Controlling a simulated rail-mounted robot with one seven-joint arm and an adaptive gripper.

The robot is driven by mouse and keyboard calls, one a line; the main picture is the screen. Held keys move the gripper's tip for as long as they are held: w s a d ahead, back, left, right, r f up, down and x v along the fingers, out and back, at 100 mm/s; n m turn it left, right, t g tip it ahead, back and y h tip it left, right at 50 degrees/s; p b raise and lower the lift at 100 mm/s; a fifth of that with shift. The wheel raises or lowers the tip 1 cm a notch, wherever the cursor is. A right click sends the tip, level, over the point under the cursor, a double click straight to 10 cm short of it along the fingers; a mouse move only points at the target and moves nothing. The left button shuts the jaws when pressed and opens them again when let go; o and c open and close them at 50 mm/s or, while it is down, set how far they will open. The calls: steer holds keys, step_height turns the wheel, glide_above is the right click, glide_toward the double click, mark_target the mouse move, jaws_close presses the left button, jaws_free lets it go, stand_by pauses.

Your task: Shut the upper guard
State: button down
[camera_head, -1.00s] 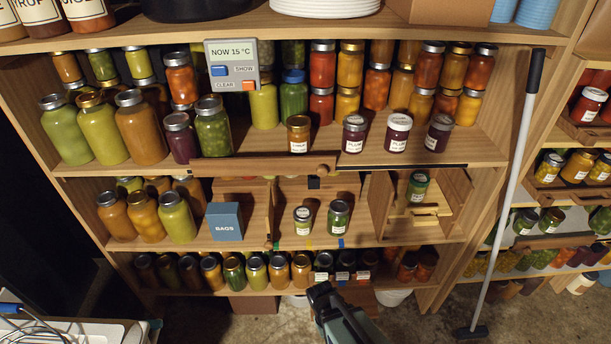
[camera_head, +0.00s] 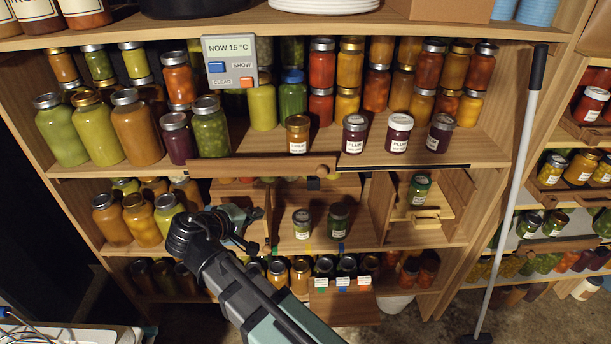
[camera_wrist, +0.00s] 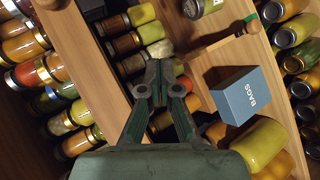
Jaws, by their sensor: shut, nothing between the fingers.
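The upper guard looks to be the brown wooden bar (camera_head: 250,166) along the upper shelf's front edge, with a round wooden knob (camera_head: 322,171) at its right end. It spans the left and middle part of that edge. A thin dark strip runs on to the right, with labelled jars (camera_head: 398,133) behind it and no bar in front. My gripper (camera_head: 246,228) is below the bar, in front of the middle shelf, left of the knob and apart from it. In the wrist view my gripper (camera_wrist: 160,72) is shut and empty, near a wooden board; I cannot tell whether that board is the guard.
A blue BAGS box (camera_wrist: 245,95) stands on the middle shelf, hidden behind my gripper in the head view. Two jars (camera_head: 302,223) stand to the right of my gripper. A display box (camera_head: 231,62) is above the bar. A pole (camera_head: 515,190) leans at the right.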

mark_target(306, 173)
step_height(306, 173, up, 10)
steer(key=d+r+m+t+h, duration=0.1)
steer(key=d+m+t+h, duration=0.1)
steer(key=d+h, duration=0.15)
steer(key=p+x, duration=0.1)
steer(key=x, duration=0.2)
steer(key=p+x, duration=0.1)
steer(key=x, duration=0.2)
steer(key=p+x, duration=0.1)
steer(key=x, duration=0.2)
steer(key=shift+w+a+f, duration=0.1)
steer(key=shift+w+f, duration=0.1)
steer(key=shift+f, duration=0.1)
steer(key=d, duration=0.1)
steer(key=d+f+p, duration=0.1)
steer(key=d, duration=0.1)
steer(key=shift+w+d+f, duration=0.15)
steer(key=shift+d, duration=0.3)
